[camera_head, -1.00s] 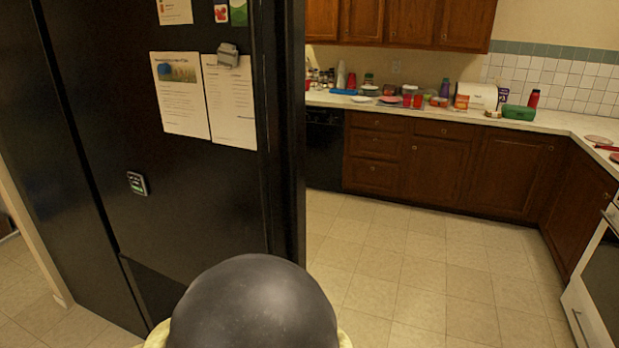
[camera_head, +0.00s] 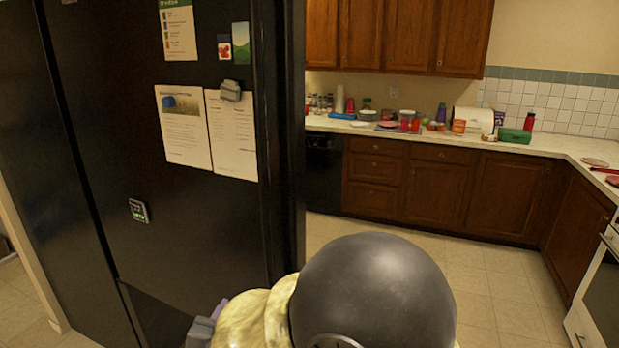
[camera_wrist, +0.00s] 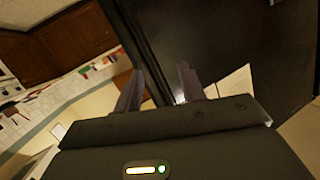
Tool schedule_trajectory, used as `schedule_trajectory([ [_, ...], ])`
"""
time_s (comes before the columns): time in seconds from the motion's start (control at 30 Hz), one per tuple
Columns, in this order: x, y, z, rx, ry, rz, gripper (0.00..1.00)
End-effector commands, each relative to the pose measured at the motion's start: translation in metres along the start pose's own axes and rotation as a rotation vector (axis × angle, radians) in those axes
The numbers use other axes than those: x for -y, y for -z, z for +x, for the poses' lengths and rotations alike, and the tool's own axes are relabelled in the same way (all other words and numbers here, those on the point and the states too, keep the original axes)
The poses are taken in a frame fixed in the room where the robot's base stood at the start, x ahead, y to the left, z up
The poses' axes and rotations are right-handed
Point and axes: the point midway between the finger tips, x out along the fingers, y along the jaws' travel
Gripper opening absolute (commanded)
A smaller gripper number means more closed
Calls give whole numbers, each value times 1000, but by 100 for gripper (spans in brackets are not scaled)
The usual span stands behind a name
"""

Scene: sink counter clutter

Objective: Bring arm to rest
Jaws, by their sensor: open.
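My gripper (camera_wrist: 160,88) shows in the wrist view with its two fingers apart and nothing between them. Beyond the fingers is the black fridge (camera_wrist: 205,40), with white paper to the right of the right finger. In the head view, my arm's rounded dark and yellow links fill the bottom middle, in front of the fridge (camera_head: 110,130). The fingers cannot be made out in the head view.
The tall black fridge stands close on the left with papers (camera_head: 183,127) and magnets on it. Open tiled floor (camera_head: 480,285) lies to the right. A cluttered counter (camera_head: 470,141) runs along the back, and a white oven (camera_head: 590,325) is at the right edge.

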Motion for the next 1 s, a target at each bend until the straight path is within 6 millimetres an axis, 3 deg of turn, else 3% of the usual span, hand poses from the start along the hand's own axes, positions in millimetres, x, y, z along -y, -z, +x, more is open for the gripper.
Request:
schedule_trajectory([
  [0.03,-7,8,12,33,22,5,40],
  [0.2,-31,13,38,178,107,-12,40],
  [0.47,-99,9,47,450,143,-83,40],
  [0.67,-177,1,25,698,85,-145,40],
  [0.8,-237,-5,-8,887,5,-182,40],
  [0.9,-273,-8,-35,1004,-56,-200,40],
  [1.0,-293,-10,-53,1078,-95,-212,40],
])
